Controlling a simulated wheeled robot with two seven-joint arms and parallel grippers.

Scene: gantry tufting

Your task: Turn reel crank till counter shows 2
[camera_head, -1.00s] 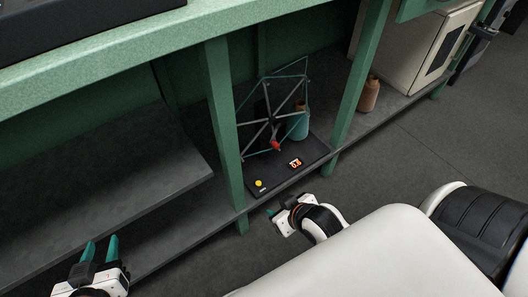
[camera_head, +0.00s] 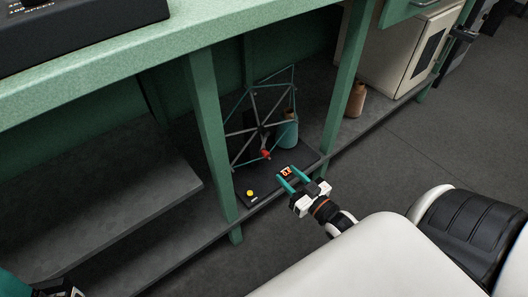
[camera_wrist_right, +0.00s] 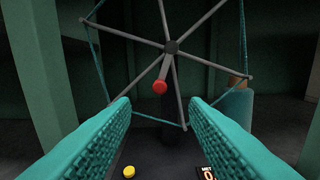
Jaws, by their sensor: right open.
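The reel (camera_head: 262,126) is a wheel of grey spokes with thin teal thread around its rim, standing on a black base (camera_head: 270,180) on the low shelf. Its red crank knob (camera_head: 266,154) shows below the hub, and in the right wrist view the knob (camera_wrist_right: 160,87) sits ahead, between and beyond the fingers. My right gripper (camera_head: 287,171) is open and empty, in front of the reel, apart from the knob. My left gripper (camera_head: 58,292) is mostly cut off at the bottom left.
A yellow button (camera_head: 250,193) is on the base's left front. A teal cone (camera_head: 288,130) stands behind the reel and a brown cone (camera_head: 356,100) to its right. Green posts (camera_head: 211,140) flank the bay, under the green tabletop (camera_head: 200,42). The floor in front is free.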

